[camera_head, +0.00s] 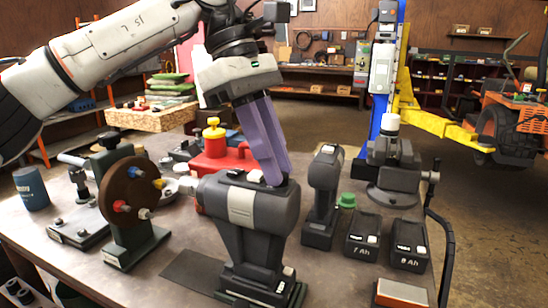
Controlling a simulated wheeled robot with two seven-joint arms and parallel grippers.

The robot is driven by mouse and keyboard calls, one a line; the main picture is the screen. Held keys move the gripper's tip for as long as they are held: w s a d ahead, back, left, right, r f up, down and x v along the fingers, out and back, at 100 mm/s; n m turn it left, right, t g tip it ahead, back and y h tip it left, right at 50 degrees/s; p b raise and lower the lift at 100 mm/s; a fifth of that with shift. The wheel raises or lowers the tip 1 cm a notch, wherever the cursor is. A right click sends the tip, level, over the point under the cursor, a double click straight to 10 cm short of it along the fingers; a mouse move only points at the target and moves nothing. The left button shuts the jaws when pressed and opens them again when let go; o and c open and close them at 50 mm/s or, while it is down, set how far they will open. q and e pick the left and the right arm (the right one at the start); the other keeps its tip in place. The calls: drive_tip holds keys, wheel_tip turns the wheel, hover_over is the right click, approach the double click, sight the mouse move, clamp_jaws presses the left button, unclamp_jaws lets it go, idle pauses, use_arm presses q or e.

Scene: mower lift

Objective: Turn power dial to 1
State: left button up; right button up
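A large dark grey power tool (248,210) with a light grey band stands upright on the workbench in the middle foreground. My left gripper (276,178) points down from above, its purple fingers at the top rear end of this tool. The fingers overlap in this view, so their gap is hard to judge. I cannot make out a power dial; the fingertips cover the tool's end there, and any dial or marking under them is hidden. Whether the fingertips touch the tool is unclear. My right gripper is not in view.
A smaller grey tool (322,197) stands close right of the fingers. A brown disc stand (132,200) and red can (218,156) are left.

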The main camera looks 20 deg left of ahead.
use_arm(q)
clamp_jaws()
